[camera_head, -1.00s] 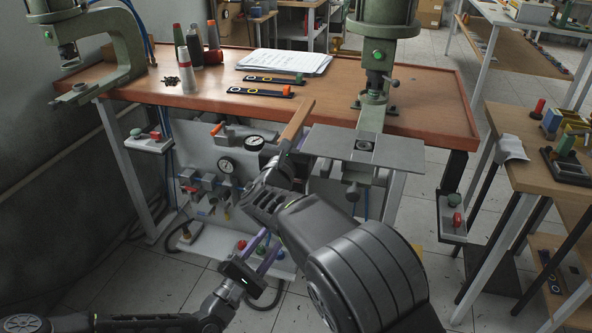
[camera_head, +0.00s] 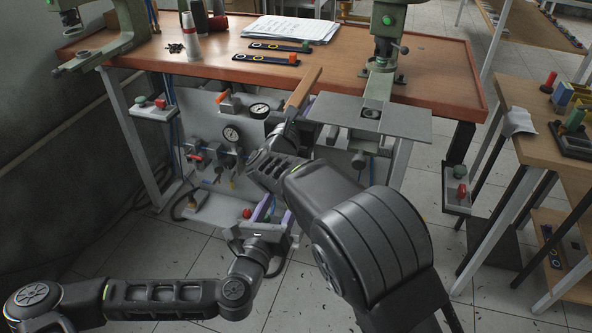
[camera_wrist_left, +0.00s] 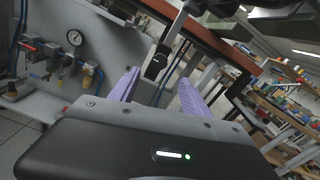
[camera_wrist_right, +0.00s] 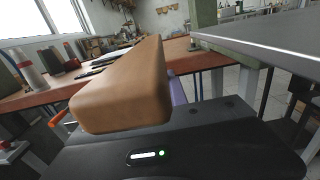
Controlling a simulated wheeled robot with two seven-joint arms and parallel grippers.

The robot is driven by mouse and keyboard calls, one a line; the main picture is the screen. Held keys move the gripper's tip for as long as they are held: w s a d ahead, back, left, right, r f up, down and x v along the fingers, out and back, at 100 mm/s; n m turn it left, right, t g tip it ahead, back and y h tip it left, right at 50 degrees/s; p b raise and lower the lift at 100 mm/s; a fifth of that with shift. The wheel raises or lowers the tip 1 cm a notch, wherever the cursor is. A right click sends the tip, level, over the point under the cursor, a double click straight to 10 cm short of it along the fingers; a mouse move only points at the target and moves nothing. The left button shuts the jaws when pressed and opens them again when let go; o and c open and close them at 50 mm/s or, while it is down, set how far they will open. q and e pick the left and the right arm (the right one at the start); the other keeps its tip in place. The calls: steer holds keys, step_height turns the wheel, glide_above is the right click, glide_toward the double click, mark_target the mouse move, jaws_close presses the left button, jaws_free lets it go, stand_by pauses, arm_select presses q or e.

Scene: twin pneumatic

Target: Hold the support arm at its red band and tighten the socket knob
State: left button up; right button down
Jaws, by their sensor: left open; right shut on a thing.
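A long tan bar (camera_head: 303,92) slants out past the front edge of the bench. It fills the middle of the right wrist view (camera_wrist_right: 130,92). My right gripper (camera_head: 294,128) is shut at its near end, with a purple finger showing beside it; the exact contact is hidden. I cannot make out a red band. My left gripper (camera_head: 265,210) is open and low in front of the bench, fingers pointing up. In the left wrist view, a dark knob-like piece (camera_wrist_left: 156,65) on a grey rod shows beyond and between its fingers; I cannot tell whether it is the socket knob.
A grey plate (camera_head: 400,120) juts from the bench (camera_head: 440,75) under a green press (camera_head: 384,50), right of the tan bar. Gauges and valves sit on a panel (camera_head: 205,115) below the bench. A button box (camera_head: 457,190) hangs at right. Open floor lies in front.

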arm_select(q)
steer(key=shift+w, duration=0.15)
steer(key=x, duration=1.1)
steer(key=shift+w, duration=0.4)
steer(key=shift+d, duration=0.15)
jaws_close()
